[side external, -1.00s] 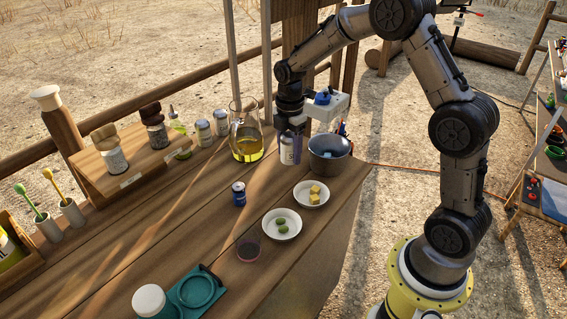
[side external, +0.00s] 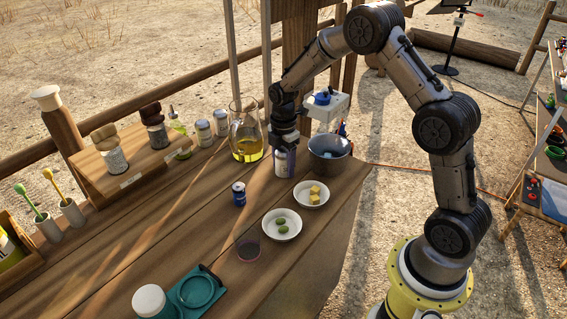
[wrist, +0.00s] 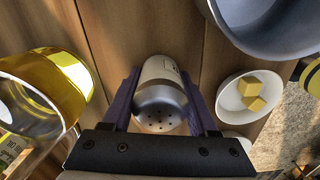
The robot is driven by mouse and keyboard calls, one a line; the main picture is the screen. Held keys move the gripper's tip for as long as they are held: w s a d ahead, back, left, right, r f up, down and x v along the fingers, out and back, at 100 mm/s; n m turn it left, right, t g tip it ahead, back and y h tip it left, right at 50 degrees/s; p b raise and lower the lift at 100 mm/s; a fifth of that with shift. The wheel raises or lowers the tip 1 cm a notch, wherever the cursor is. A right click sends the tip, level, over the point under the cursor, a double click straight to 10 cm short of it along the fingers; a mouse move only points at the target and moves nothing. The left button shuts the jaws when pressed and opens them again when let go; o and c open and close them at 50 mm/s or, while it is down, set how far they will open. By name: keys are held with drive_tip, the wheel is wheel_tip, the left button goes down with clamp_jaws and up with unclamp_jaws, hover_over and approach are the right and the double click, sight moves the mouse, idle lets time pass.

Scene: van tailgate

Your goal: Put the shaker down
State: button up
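A glass jug of yellow liquid (side external: 246,150) stands close on the left. A grey bowl (side external: 329,168) stands close on the right. Dishes with yellow cubes (side external: 311,203) and green items (side external: 281,238), and a blue jar (side external: 238,198), are in front. Bare planks lie left of the jar.

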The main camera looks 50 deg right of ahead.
drive_tip(key=o, duration=0.4)
drive_tip(key=shift+o, duration=0.2)
wheel_tip(320, 180, up, 12)
drive_tip(key=shift+r, duration=0.25)
drive_tip(key=s+a+r+m+t, duration=0.2)
drive_tip(key=s+a+r+m, duration=0.15)
drive_tip(key=s+r, duration=0.35)
drive_tip(key=s+a+r+m+t, duration=0.1)
drive_tip(key=s+a+m, duration=0.1)
drive_tip(key=s+m, duration=0.4)
drive_tip(key=s+a+r+m+t, duration=0.1)
drive_tip(key=s+m, duration=0.5)
drive_tip(key=s, duration=0.9)
drive_tip(key=shift+a+m+t, duration=0.35)
drive_tip(key=shift+a+t, duration=0.45)
drive_tip(key=shift+a, duration=0.4)
drive_tip(key=shift+r, duration=0.1)
